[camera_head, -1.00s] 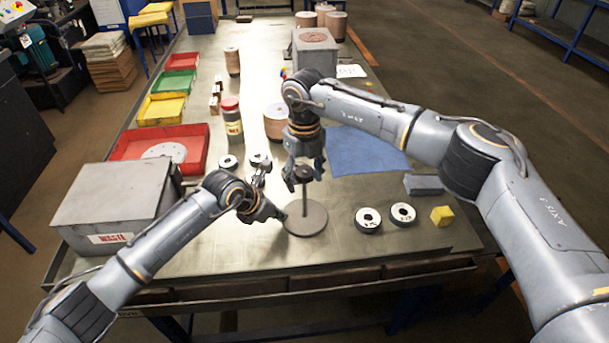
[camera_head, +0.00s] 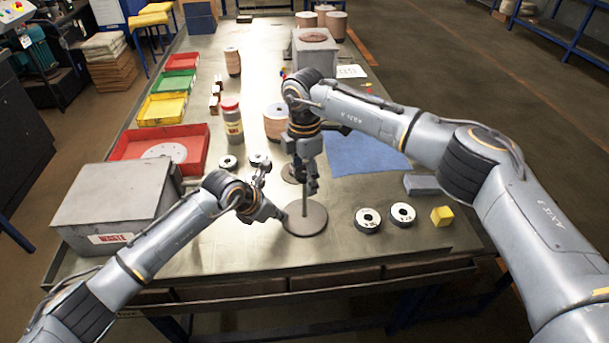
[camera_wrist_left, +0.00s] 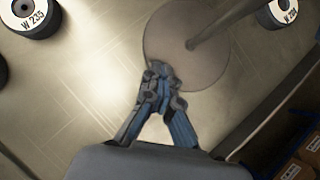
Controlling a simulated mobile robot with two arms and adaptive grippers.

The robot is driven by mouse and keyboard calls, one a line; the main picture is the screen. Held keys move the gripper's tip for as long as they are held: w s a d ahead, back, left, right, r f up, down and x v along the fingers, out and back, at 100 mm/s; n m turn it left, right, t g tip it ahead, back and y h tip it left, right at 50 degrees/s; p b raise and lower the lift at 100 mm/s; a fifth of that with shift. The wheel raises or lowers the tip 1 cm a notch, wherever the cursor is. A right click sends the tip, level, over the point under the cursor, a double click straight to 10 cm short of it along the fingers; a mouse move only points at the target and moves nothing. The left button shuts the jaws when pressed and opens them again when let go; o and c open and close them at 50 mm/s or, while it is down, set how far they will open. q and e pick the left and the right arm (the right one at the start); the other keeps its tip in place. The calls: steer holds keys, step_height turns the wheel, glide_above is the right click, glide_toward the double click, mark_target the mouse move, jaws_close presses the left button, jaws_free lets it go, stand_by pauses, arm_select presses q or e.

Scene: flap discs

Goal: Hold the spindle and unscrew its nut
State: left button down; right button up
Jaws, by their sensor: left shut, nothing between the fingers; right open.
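The spindle stands upright in the head view, a thin rod (camera_head: 304,204) on a round grey base (camera_head: 314,222). Its base (camera_wrist_left: 205,62) and rod (camera_wrist_left: 215,30) also show in the left wrist view. My left gripper (camera_head: 282,214) is shut and empty at the left edge of the base, apart from the rod; in the wrist view its fingertips (camera_wrist_left: 160,72) overlap the base's edge. My right gripper (camera_head: 309,188) is open and points down around the top of the rod. The nut is hidden behind its fingers, so I cannot tell whether they touch it.
Other discs (camera_head: 229,163) lie behind my left gripper. The grey waste box (camera_head: 110,195) and red tray (camera_head: 125,145) fill the left. A blue cloth (camera_head: 365,155) lies behind.

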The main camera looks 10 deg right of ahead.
steer(key=m, duration=0.6)
stand_by(0.3)
